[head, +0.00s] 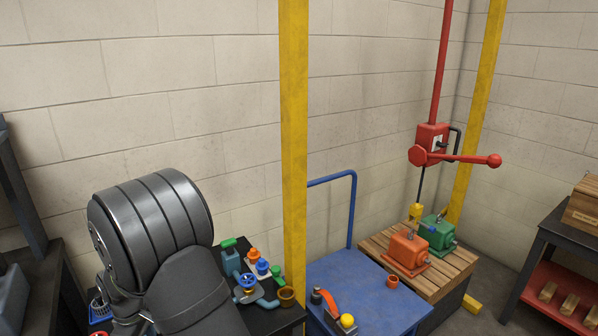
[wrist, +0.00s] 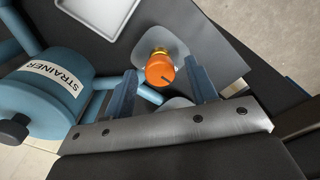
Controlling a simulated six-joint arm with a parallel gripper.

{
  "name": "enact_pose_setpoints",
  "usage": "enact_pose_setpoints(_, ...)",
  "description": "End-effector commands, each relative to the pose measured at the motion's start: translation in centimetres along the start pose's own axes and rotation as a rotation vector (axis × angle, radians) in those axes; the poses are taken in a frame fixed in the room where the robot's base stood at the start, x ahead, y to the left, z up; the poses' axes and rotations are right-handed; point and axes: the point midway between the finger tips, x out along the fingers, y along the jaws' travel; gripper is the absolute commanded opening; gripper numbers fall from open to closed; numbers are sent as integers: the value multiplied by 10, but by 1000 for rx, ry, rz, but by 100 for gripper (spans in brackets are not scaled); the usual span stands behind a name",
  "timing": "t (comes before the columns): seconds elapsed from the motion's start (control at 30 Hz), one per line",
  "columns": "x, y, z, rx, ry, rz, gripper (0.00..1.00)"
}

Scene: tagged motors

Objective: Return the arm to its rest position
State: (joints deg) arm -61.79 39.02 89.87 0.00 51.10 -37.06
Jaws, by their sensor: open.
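My gripper (wrist: 162,67) is open in the wrist view, with its two dark blue fingers apart. An orange knob (wrist: 160,70) on a grey plate shows between the fingertips. I cannot tell how far it is beyond them, and nothing is visibly held. My arm's large grey links fill the lower left of the head view, and the gripper itself is hidden there. An orange motor (head: 408,249) and a green motor (head: 438,230) sit side by side on a wooden pallet (head: 456,274).
A blue strainer body (wrist: 45,95) lies left of my fingers. In the head view, a dark bench (head: 275,318) with valves is beside my arm. A yellow post (head: 294,130), a blue cart (head: 345,275) and a red lever hoist (head: 432,146) stand further right.

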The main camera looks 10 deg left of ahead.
Motion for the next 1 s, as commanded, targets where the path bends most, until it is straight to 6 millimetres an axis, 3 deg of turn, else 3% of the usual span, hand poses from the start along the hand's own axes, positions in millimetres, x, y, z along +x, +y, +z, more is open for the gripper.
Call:
enact_pose_setpoints(0.23, 0, 0, 0, 101, 0, 1, 52)
enact_pose_setpoints(0.63, 0, 0, 0, 117, 0, 1, 52)
enact_pose_setpoints(1.0, 0, 0, 0, -42, 0, 0, 52)
